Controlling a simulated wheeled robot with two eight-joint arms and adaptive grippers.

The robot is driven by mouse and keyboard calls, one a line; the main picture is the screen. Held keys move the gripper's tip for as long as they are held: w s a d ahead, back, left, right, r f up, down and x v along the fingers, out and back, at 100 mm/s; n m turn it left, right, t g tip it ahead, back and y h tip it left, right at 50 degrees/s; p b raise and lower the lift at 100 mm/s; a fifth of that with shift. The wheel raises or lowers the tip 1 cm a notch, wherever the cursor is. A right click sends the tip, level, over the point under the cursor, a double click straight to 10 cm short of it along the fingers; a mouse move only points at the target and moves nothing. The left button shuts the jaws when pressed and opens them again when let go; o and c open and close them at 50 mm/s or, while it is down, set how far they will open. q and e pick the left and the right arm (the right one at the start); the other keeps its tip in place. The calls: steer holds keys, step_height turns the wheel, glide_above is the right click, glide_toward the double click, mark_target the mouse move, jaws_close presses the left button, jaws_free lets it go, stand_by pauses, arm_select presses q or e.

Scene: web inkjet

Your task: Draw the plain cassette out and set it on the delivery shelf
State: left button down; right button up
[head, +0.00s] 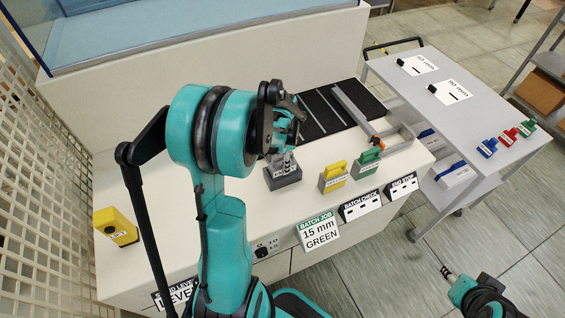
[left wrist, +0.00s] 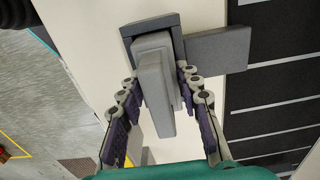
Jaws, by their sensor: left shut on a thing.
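The plain grey cassette (left wrist: 155,88) is between the two fingers of my left gripper (left wrist: 158,76) in the left wrist view. The fingers are shut on its sides. Its far end is at a dark grey holder (left wrist: 150,25); I cannot tell whether it is still seated in it. In the head view my left gripper (head: 284,148) points down over the grey holder (head: 284,178) on the white counter, and my arm hides part of the cassette. Part of my right arm shows at the bottom right, but its jaws are not clear. I cannot tell which surface is the delivery shelf.
A yellow cassette (head: 333,177) and a green cassette (head: 368,162) stand right of the holder. A black mat (head: 325,112) lies behind. A grey cart (head: 470,80) at right carries blue, red and green pieces and has a lower shelf. A yellow block (head: 117,227) stands at left.

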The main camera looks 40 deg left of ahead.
arm_select(q)
steer(key=shift+r+p, duration=2.25)
steer(key=shift+r, duration=0.95)
arm_select(e)
steer(key=shift+r, duration=2.35)
